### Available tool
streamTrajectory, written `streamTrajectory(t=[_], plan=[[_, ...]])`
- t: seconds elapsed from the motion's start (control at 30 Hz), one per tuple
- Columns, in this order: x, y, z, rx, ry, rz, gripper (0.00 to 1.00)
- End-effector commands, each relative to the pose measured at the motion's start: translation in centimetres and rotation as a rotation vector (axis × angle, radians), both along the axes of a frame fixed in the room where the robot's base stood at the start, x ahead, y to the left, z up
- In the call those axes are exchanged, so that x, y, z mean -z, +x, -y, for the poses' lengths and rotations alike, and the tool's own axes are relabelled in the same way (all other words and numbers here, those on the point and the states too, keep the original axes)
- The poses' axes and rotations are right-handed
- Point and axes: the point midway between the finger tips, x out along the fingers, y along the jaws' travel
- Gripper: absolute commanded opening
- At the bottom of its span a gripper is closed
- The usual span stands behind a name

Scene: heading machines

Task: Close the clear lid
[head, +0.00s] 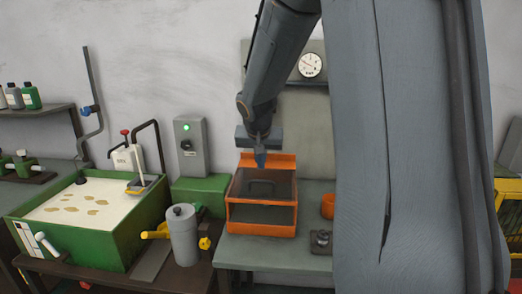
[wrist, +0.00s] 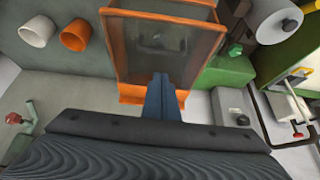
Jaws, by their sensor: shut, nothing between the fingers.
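The clear lid (head: 276,187) is a tinted see-through panel with a dark handle (head: 262,183). It lies over the top of an orange box (head: 262,230) on the workbench; I cannot tell whether it sits flush. In the wrist view the lid (wrist: 185,45) also shows, ahead of the fingers. My gripper (head: 260,163) is shut and empty, its blue fingers pointing down at the box's orange back edge (head: 285,160). The fingertips (wrist: 160,77) overlap the lid's near edge in the wrist view; contact is unclear.
A green tank (head: 95,235) and a grey canister (head: 183,238) stand left of the box. An orange cup (head: 327,206) and a small dark fixture (head: 320,241) are on the right. A switch box (head: 190,147) stands behind left. My own arm blocks the right side.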

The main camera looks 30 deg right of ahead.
Motion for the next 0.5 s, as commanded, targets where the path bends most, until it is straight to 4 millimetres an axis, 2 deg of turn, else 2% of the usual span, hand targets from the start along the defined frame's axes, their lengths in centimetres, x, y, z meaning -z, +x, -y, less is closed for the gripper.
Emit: streamTrajectory(t=[0.1, 0.2, 0.5], plan=[[1.7, -0.5, -0.4, -0.003, 0.0, -0.006, 0.0], [2.6, -0.6, -0.5, -0.003, 0.0, -0.002, 0.0], [3.2, -0.8, -0.6, -0.002, 0.001, -0.002, 0.0]])
